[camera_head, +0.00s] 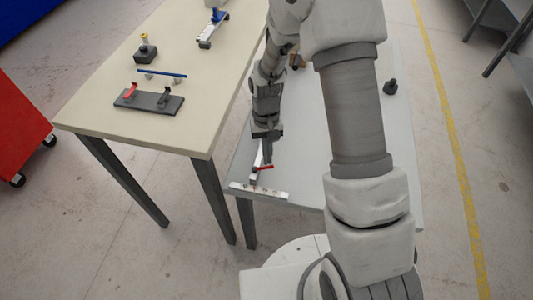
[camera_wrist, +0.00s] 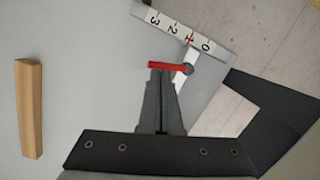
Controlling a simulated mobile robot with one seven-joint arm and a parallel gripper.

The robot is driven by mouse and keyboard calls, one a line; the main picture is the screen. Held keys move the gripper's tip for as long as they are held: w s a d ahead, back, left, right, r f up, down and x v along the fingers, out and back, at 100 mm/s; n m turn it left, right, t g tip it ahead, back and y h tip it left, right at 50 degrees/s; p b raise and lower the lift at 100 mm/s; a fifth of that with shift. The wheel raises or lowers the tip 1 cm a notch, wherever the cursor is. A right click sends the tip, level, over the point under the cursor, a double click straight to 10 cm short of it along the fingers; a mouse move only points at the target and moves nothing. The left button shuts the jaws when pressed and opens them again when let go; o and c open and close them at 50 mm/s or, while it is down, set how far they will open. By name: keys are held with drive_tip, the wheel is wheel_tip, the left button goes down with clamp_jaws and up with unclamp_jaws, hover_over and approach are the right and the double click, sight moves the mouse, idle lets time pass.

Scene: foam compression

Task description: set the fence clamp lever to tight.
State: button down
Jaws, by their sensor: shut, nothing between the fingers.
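The red clamp lever (camera_head: 263,167) sits on a white fence bar (camera_head: 254,174) near the front left of the grey table. In the wrist view the red lever (camera_wrist: 166,66) lies across the picture, pointing left from a dark round pivot (camera_wrist: 187,69). A white scale strip (camera_wrist: 180,30) with printed numbers and a red mark lies just beyond it. My gripper (camera_wrist: 160,73) is shut and empty, pointing down. Its fingertips are right at the lever, near its middle and free end; I cannot tell whether they touch. In the head view my gripper (camera_head: 264,156) is just behind the lever.
A wooden block (camera_wrist: 28,108) lies left in the wrist view. A dark knob-like object (camera_head: 390,87) stands at the grey table's right. The cream table (camera_head: 120,65) holds a dark fixture (camera_head: 148,102) with another red part. The grey table's front edge is close to the scale.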

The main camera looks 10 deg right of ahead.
drive_tip(key=shift+s+a, duration=0.1)
drive_tip(key=shift+a, duration=0.7)
drive_tip(key=shift+r, duration=0.1)
